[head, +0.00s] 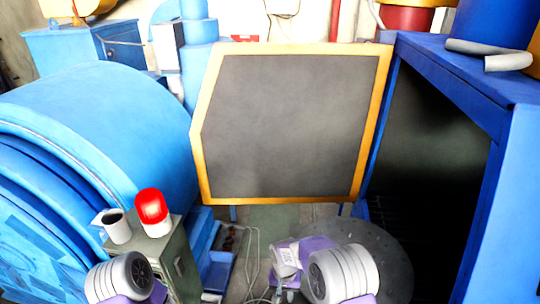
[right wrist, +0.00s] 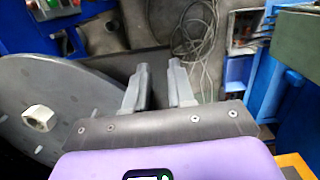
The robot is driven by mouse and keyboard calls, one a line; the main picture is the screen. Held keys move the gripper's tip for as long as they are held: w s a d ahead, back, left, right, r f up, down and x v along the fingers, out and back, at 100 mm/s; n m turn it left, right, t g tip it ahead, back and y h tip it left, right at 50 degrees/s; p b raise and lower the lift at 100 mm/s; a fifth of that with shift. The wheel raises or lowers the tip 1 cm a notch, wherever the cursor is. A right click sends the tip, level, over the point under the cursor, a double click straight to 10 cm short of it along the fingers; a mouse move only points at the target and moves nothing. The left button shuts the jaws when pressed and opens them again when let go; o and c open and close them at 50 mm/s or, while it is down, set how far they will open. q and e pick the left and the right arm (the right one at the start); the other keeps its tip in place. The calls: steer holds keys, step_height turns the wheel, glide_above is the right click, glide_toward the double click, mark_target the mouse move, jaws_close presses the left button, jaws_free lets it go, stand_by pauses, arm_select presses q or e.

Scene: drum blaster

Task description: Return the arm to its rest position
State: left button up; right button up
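My right arm (head: 345,272) shows at the bottom centre of the head view, bent, with its purple and white wrist low in front of the open blaster. My right gripper (right wrist: 160,68) shows in the right wrist view with its two grey fingers apart and nothing between them. Its fingers are hard to make out in the head view. Part of my left arm (head: 120,278) shows at the bottom left; its gripper is out of view.
The blaster's yellow-edged door (head: 290,125) stands open beside the dark chamber (head: 435,160). A round grey turntable (head: 392,262) is close to my right arm; it also shows in the wrist view (right wrist: 60,105). A red beacon (head: 151,206) tops a grey box at left. Cables (right wrist: 205,40) lie on the floor.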

steer(key=s+d+f+t+y+b, duration=0.1)
steer(key=s+d+f+y+b, duration=0.1)
steer(key=s+f, duration=0.6)
steer(key=s+d+f+m+y+b, duration=0.1)
steer(key=s+d+f+y+b, duration=0.1)
steer(key=s+f+b, duration=0.3)
steer(key=s+f, duration=0.4)
steer(key=s, duration=0.5)
steer(key=shift+s+d+f+t+y, duration=0.25)
steer(key=shift+d+f+t+y, duration=0.05)
steer(key=shift+d+t, duration=0.1)
